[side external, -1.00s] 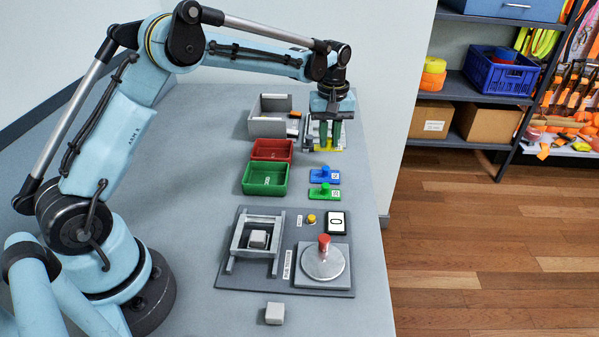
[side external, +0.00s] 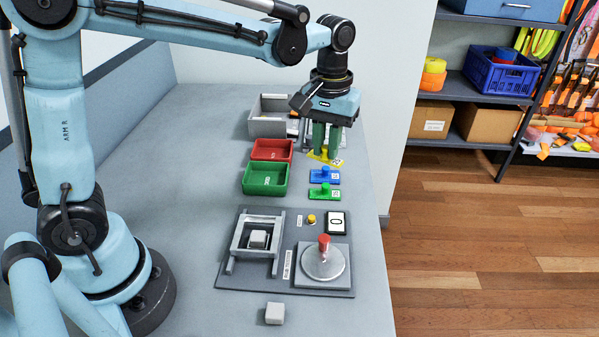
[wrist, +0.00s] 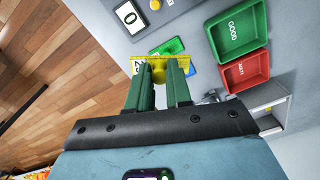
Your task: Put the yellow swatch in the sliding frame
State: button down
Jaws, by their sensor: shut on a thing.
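The yellow swatch (side external: 323,157) is a flat plate with a knob and a white label, in front of the blue swatch's far side. It also shows in the wrist view (wrist: 158,61), between the green fingertips. My gripper (side external: 325,148) points down and is shut on its knob; the fingers hide most of the knob. Whether the swatch is clear of the table is hard to tell. A grey raised frame (side external: 237,243) with two rails stands on the dark panel, with a small grey block in it; I cannot tell for certain that it is the sliding frame.
A blue swatch (side external: 324,176) and a green swatch (side external: 324,194) lie nearer. Red (side external: 271,149) and green (side external: 265,179) bins are on the left, with a grey box (side external: 268,127) behind. The panel (side external: 225,280) carries a red-handled disc (side external: 323,262) and a yellow button (side external: 311,219).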

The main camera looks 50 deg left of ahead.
jog(key=s+f+m, duration=0.3)
jog(key=s+m, duration=0.9)
jog(key=s, duration=0.4)
jog(key=shift+s+a+f, duration=0.1)
jog(key=shift+a+f, duration=0.05)
jog(key=shift+f, duration=1.45)
jog(key=shift+s+a+f, duration=0.1)
jog(key=shift+a+f, duration=0.05)
jog(key=shift+f, duration=1.4)
jog(key=shift+f, duration=0.25)
jog(key=c, duration=0.6)
grip_release()
jog(key=shift+o, duration=0.2)
notch_tip(320, 180, up, 6)
